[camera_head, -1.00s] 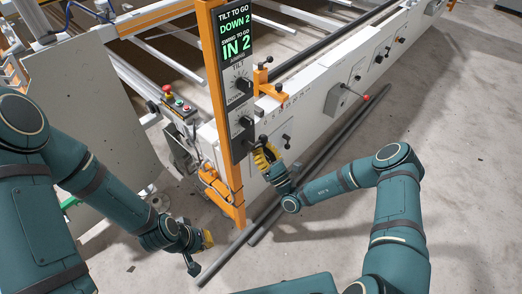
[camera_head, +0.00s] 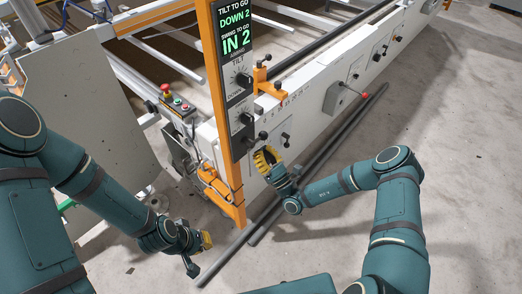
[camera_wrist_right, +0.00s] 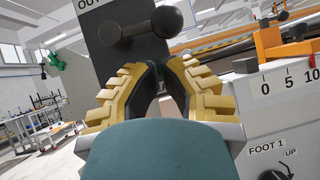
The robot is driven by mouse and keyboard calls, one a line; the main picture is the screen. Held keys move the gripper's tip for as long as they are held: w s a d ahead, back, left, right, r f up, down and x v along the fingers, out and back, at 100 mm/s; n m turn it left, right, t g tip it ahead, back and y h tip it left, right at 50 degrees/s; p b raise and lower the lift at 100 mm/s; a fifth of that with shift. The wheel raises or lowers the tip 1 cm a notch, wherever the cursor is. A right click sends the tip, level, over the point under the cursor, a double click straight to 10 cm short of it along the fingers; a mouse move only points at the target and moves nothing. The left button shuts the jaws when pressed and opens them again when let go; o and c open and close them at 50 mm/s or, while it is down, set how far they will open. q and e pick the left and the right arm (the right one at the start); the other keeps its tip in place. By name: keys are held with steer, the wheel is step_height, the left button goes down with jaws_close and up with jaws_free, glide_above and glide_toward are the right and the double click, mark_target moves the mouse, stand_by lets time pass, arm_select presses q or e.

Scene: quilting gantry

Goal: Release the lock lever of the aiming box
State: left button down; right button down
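The aiming box (camera_head: 234,83) is a dark panel on an orange post, with a lit display reading "TILT TO GO DOWN 2" and "SWING TO GO IN 2" above two knobs. A dark lever with a ball end (camera_head: 263,135) sticks out at its bottom. In the right wrist view the lever's ball (camera_wrist_right: 173,19) is large, just above and beyond the fingertips. My right gripper (camera_head: 264,153) is just below the lever, apparently not holding it; its yellow fingers (camera_wrist_right: 158,66) meet at the tips, with nothing between them. My left gripper (camera_head: 207,240) hangs low at the post's foot; its opening is unclear.
A white machine beam (camera_head: 310,95) with levers and a scale runs to the upper right. An orange bracket (camera_head: 266,82) stands on it beside the box. A red emergency button (camera_head: 167,89) is left of the post. Dark rails (camera_head: 318,160) lie along the floor; floor at right is clear.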

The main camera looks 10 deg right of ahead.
steer(key=a+f+v, duration=0.1)
steer(key=v, duration=1)
steer(key=s+a+r+n+g+y, duration=0.1)
steer(key=s+a+n+g+y, duration=0.4)
steer(key=a+n+g+y, duration=0.55)
steer(key=s+a+f+n+g+h, duration=0.1)
steer(key=s+a+n+g+h, duration=0.2)
steer(key=s+g, duration=0.35)
steer(key=s+a+f+n+g+h, duration=0.1)
steer(key=s+f+n+g+h, duration=0.1)
steer(key=s+n+g+h, duration=0.45)
steer(key=s+d+f+n+g+h, duration=0.3)
steer(key=d+n+h, duration=0.1)
steer(key=n+h, duration=0.1)
steer(key=w+d+r+n+t+h, duration=0.3)
steer(key=w+n+t+h, duration=0.1)
steer(key=w+n+t, duration=0.1)
steer(key=shift+w+d+r+n+t, duration=0.25)
steer(key=shift+w+n+t, duration=0.2)
steer(key=shift+t, duration=0.3)
